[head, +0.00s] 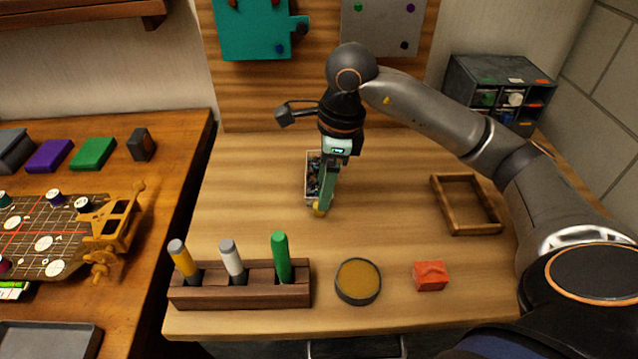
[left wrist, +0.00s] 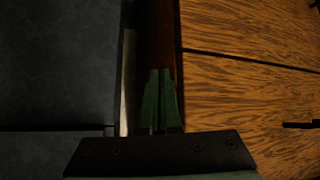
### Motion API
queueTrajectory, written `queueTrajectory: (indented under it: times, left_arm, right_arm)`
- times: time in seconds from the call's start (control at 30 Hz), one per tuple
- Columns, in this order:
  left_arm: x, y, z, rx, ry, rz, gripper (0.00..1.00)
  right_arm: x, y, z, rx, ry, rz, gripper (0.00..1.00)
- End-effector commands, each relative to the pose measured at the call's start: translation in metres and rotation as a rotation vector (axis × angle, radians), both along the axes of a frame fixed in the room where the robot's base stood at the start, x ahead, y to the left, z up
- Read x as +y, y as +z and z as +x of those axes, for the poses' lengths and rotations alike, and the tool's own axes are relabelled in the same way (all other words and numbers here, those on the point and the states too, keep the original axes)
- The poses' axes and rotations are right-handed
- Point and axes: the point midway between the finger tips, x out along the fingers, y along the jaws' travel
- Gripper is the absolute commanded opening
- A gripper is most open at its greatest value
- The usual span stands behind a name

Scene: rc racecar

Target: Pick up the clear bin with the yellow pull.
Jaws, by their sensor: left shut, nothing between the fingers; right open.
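The clear bin (head: 308,178), with dark small contents and a yellow pull (head: 319,210) at its near end, sits on the middle of the wooden table. My right gripper (head: 325,195) points down over the bin and covers its right side and part of the pull. Its fingers are open; whether they touch the bin is hidden. My left gripper (left wrist: 161,92) is shut and empty in the left wrist view, away from the table top, and is not in the head view.
On the table are a wooden marker rack (head: 240,285), a round tin (head: 358,281), a red block (head: 431,275) and an empty wooden tray (head: 467,230). A grey drawer cabinet (head: 500,72) stands at the back right. Wood-grain drawer fronts (left wrist: 250,100) show near my left gripper.

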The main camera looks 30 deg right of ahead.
Motion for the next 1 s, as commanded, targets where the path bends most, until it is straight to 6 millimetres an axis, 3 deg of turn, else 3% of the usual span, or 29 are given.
queueTrajectory:
  times: [0.2,0.5,1.0]
  left_arm:
    - [0.000,0.004,0.002,-0.011,0.001,-0.001,0.00]
    - [0.001,0.003,0.002,-0.010,0.002,0.001,0.00]
    - [0.002,0.002,0.002,-0.007,0.003,0.002,0.00]
  right_arm:
    - [0.008,-0.030,0.000,0.003,-0.001,0.001,0.71]
    - [0.008,-0.035,0.001,0.000,-0.001,0.000,0.71]
    - [0.008,-0.035,0.001,0.000,-0.001,0.000,0.15]
